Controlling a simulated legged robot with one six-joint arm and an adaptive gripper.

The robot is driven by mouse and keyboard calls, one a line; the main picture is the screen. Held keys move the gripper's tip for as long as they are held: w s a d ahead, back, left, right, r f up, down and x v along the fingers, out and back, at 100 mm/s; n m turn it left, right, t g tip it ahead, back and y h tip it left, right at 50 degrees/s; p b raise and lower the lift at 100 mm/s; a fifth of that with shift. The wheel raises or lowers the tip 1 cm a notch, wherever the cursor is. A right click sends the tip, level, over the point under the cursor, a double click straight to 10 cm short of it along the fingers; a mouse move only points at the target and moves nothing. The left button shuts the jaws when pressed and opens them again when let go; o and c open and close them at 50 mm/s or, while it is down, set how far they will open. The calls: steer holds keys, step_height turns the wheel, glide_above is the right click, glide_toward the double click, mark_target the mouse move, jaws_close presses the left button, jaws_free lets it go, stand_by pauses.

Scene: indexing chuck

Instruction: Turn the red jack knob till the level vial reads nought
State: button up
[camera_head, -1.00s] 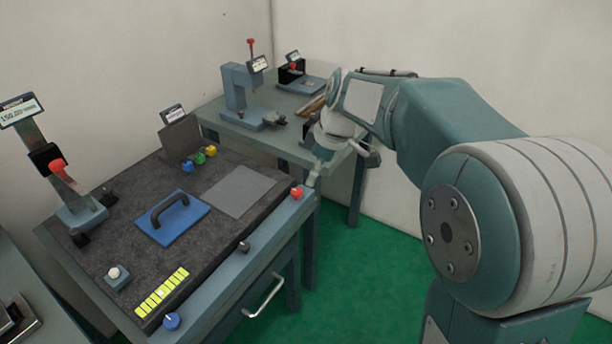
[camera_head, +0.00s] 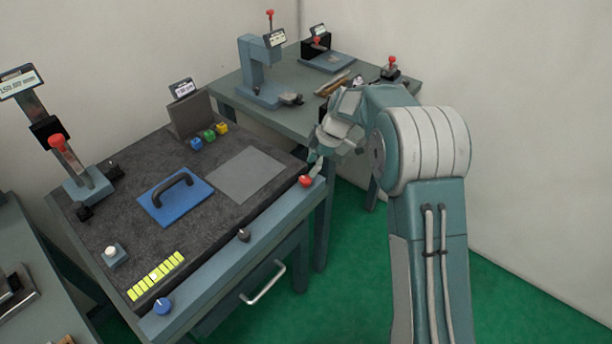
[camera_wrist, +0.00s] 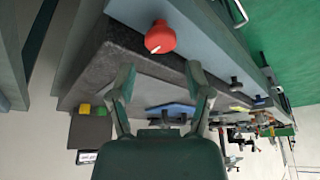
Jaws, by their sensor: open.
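The red jack knob (camera_head: 305,181) sits on the front rail of the bench at its right corner. In the wrist view the red knob (camera_wrist: 160,38), with a pale pointer mark, lies just beyond my open fingertips. My gripper (camera_head: 316,163) is beside the knob in the head view; its two fingers stand apart in the wrist view (camera_wrist: 160,78), with nothing between them. The level vial, seemingly the yellow-green segmented strip (camera_head: 156,276), lies at the front left of the dark plate. Its reading is too small to tell.
The dark surface plate (camera_head: 110,215) carries a blue plate with a black handle (camera_head: 174,192), a grey sheet (camera_head: 246,174) and coloured cubes (camera_head: 209,135). A dark knob (camera_head: 244,235) and a blue knob (camera_head: 163,306) share the rail. A height gauge (camera_head: 75,170) stands left.

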mark_target(307, 179)
steer(key=x, duration=0.3)
steer(key=shift+d+f, duration=0.15)
steer(key=shift+f, duration=0.3)
steer(key=shift+a+f, duration=0.4)
steer(key=shift+a, duration=0.1)
steer(key=shift+d, duration=0.15)
steer(key=c, duration=0.9)
steer(key=m+t, duration=0.1)
steer(key=m, duration=0.3)
steer(key=shift+m+t, duration=0.3)
steer(key=shift+t, duration=0.1)
steer(key=m+t, duration=0.1)
steer(key=m, duration=0.3)
steer(key=shift+s+h, duration=0.15)
steer(key=shift+h, duration=0.25)
steer(key=shift+t, duration=0.3)
